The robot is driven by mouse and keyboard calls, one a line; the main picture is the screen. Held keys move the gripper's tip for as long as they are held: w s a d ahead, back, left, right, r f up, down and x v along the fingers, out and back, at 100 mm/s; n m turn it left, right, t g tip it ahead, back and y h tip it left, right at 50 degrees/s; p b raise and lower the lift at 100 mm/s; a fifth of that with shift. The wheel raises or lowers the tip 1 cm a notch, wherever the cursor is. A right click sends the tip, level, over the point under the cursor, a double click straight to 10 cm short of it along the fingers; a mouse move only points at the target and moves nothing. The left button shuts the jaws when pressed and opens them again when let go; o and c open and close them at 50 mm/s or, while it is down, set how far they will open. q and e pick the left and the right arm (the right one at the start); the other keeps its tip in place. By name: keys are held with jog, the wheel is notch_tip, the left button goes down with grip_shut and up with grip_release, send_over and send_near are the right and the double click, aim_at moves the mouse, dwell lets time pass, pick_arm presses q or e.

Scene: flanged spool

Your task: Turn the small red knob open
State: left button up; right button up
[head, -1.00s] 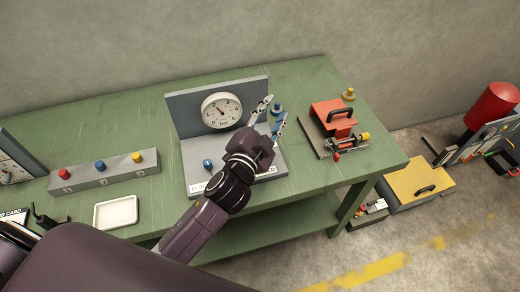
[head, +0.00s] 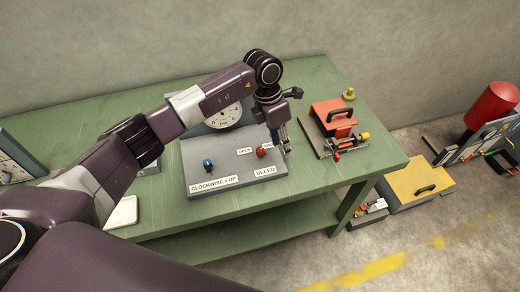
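The small red knob (head: 261,153) stands on the grey panel base, between a label reading OPEN (head: 244,150) and another label partly hidden by my gripper. A BLEED label (head: 265,171) is in front of it. My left gripper (head: 286,151) points down just right of the knob, its fingertips low over the panel's right side. It appears apart from the knob. The fingers are seen nearly edge-on, so their opening cannot be told. My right gripper is not in view.
A blue knob (head: 208,165) sits on the panel's left, by a CLOCKWISE = UP label (head: 214,185). The pressure gauge (head: 223,116) is partly behind my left arm. A red clamp-like device (head: 333,118) stands close to the right. A white tray (head: 122,213) lies front left.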

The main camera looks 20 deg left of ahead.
aim_at(260, 150)
pick_arm(q)
jog(key=a, duration=0.2)
jog(key=a+y, duration=0.1)
jog(key=a, duration=0.1)
jog(key=a+y, duration=0.1)
jog(key=a, duration=0.1)
jog(key=shift+w+a+r, duration=0.35)
jog(key=shift+w+r, duration=0.05)
notch_tip(260, 150, down, 6)
jog(key=shift+d+p, duration=0.1)
jog(key=shift+p, duration=1.15)
jog(key=shift+f, duration=0.7)
grip_shut()
